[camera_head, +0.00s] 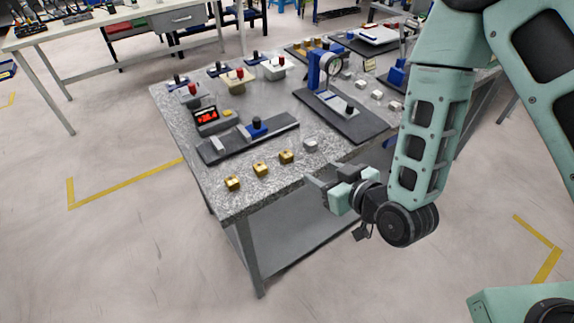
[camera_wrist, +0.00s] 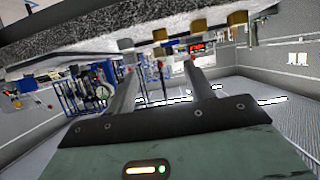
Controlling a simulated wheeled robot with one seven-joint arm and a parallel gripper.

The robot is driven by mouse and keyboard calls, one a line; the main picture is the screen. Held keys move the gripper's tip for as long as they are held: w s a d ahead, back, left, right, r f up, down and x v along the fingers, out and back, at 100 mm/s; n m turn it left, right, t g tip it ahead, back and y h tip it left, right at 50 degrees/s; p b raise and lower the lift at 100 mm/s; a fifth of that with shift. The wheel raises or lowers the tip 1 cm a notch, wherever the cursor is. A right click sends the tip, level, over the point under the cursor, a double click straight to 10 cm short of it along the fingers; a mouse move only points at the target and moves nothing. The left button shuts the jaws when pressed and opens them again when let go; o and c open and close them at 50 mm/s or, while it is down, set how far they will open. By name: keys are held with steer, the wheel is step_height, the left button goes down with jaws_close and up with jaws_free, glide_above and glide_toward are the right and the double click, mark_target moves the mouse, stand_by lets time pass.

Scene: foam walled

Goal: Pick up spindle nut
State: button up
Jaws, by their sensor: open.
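Several small blocks sit along the near edge of the speckled grey table (camera_head: 235,205). Three are brass: a left one (camera_head: 232,183), a middle one (camera_head: 261,169) and a right one (camera_head: 286,157). A grey block (camera_head: 310,145) sits just right of them. I cannot tell which of these small parts is the spindle nut. My gripper (camera_head: 318,184) is open and empty, off the near table edge and apart from the blocks. In the wrist view, the brass blocks (camera_wrist: 198,27) and grey block (camera_wrist: 125,43) appear at the top beyond the two fingers (camera_wrist: 160,80).
A dark plate with a blue clamp (camera_head: 256,128) lies behind the brass blocks. A blue dial-gauge stand (camera_head: 320,72) is on a dark plate to the right. A red-display box (camera_head: 211,120) and red-knobbed blocks (camera_head: 238,77) stand farther back. Floor left of the table is clear.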

mark_target(289, 157)
steer(key=b+x, duration=0.4)
steer(key=b, duration=0.4)
steer(key=shift+f+b, duration=0.15)
steer(key=shift+b, duration=0.25)
steer(key=shift+a+f+b, duration=0.1)
steer(key=shift+b, duration=1.05)
steer(key=x, duration=0.4)
steer(key=shift+w+r, duration=0.1)
steer(key=shift+r, duration=0.15)
steer(key=shift+x, duration=3)
steer(key=shift+a+f, duration=0.15)
steer(key=c, duration=1.1)
